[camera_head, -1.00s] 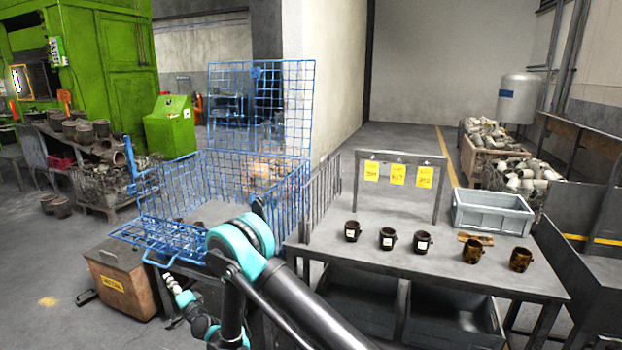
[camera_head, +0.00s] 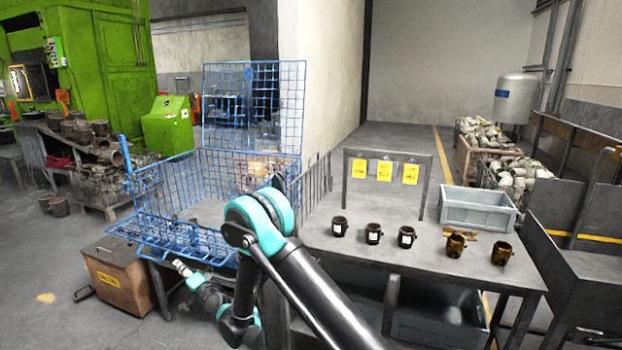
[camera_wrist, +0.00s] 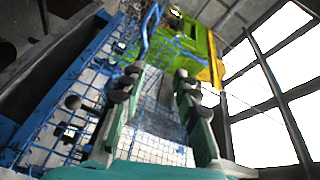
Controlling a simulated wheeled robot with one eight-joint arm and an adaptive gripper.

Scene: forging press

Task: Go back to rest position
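My gripper (camera_wrist: 158,90) is open in the wrist view, with its two fingers well apart and nothing between them. Blue wire mesh shows behind the gap. In the head view my arm is bent, with its elbow in front of the blue wire basket (camera_head: 283,150). The arm's far end hangs low by the basket's front edge, and the fingers are not clear there. Three dark cups with white labels (camera_head: 374,233) and two brownish cups (camera_head: 455,246) stand on the grey table (camera_head: 420,262), apart from my gripper.
A grey crate (camera_head: 478,215) and a frame with yellow cards (camera_head: 385,171) stand on the table. A brown box (camera_head: 118,280) sits on the floor at left. The green press (camera_head: 110,60) stands behind. Open floor lies at the far left.

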